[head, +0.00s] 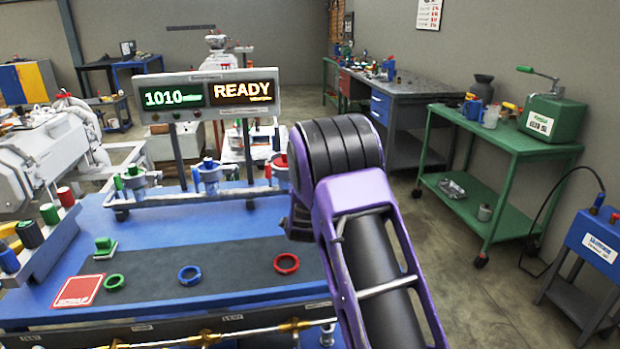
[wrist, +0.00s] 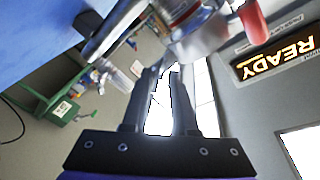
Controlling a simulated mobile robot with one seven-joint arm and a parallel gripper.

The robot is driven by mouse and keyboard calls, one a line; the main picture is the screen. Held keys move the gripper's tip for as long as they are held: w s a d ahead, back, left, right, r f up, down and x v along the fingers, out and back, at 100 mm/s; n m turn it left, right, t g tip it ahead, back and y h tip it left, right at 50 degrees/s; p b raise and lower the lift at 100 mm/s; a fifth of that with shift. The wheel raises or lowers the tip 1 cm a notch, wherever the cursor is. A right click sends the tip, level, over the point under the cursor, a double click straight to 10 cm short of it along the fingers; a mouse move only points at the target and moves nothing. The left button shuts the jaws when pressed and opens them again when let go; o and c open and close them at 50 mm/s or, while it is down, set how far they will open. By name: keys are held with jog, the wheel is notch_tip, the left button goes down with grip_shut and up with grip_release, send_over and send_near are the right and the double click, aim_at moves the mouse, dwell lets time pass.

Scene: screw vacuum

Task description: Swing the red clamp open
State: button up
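The red clamp (head: 281,161) shows in the head view as a small red part on a metal fitting at the right end of the blue bench's back rail, partly hidden by my arm. In the wrist view, its red handle (wrist: 252,20) hangs at the top right beside a silver metal fitting (wrist: 205,35), cut off by the picture edge. My gripper (wrist: 164,72) is open, with a narrow gap and nothing visible between its dark fingers. The fingertips lie just below the silver fitting in the picture; whether they touch it I cannot tell.
A display (head: 208,95) reading READY stands behind the bench. Blue (head: 209,173) and green (head: 134,181) fittings sit left of the clamp. Red (head: 286,263), blue (head: 189,275) and green (head: 114,282) rings lie on the dark mat (head: 235,258).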

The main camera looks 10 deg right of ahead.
jog(key=o, duration=0.4)
jog(key=shift+a+r, duration=0.15)
jog(key=shift+a, duration=0.35)
jog(key=shift+d, duration=0.1)
jog(key=v, duration=1.7)
jog(key=shift+s, duration=0.15)
jog(key=shift+c, duration=0.2)
